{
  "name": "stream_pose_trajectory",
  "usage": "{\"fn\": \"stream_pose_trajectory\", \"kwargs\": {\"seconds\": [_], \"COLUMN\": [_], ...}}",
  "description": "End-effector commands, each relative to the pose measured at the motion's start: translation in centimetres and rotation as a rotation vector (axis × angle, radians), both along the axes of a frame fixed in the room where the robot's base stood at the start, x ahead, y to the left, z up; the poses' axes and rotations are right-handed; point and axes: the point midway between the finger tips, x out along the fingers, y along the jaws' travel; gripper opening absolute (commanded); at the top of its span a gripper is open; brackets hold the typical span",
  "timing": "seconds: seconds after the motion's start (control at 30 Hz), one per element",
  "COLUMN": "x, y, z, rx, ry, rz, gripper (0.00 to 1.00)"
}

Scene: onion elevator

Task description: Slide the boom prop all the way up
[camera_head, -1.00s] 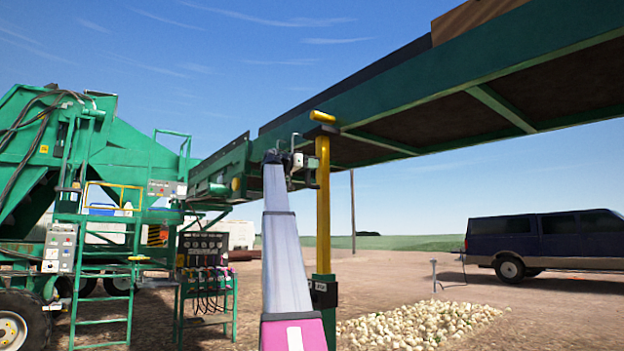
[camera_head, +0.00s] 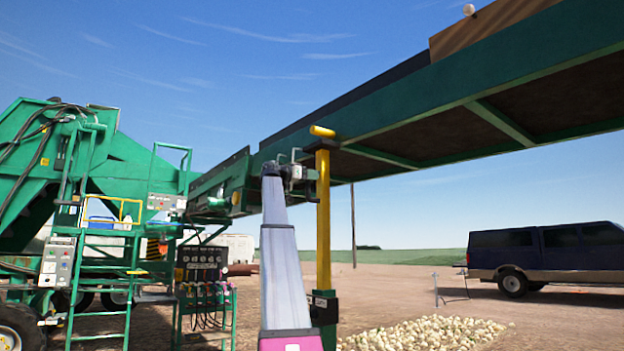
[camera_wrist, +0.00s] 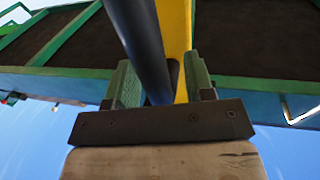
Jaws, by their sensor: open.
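The boom prop is a yellow post (camera_head: 323,215) with a yellow crossbar at its top, just under the green boom (camera_head: 430,98). Its lower end stands in a dark green sleeve (camera_head: 323,306). My gripper (camera_head: 304,173) is high up, close to the left of the post's upper part. In the wrist view, its two green fingers (camera_wrist: 163,85) are apart. A dark round bar and the yellow post (camera_wrist: 176,30) show between and beyond them. I cannot tell whether the fingers touch either one.
A green machine with ladder (camera_head: 105,260) and a hose stand (camera_head: 204,285) are on the left. An onion pile (camera_head: 425,333) lies right of the prop. A dark van (camera_head: 548,255) is parked far right. The boom runs overhead; open dirt lies behind.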

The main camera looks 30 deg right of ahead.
Motion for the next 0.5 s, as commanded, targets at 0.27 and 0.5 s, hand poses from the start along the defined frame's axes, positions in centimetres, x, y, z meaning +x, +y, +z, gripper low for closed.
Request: {"fn": "stream_pose_trajectory", "kwargs": {"seconds": [0.27, 0.5], "x": [0.6, 1.0], "y": [4.9, 8.6], "z": [0.0, 0.1], "rx": [-0.001, -0.002], "ry": [-0.001, -0.001], "rz": [0.003, 0.001], "gripper": [0.48, 0.48]}}
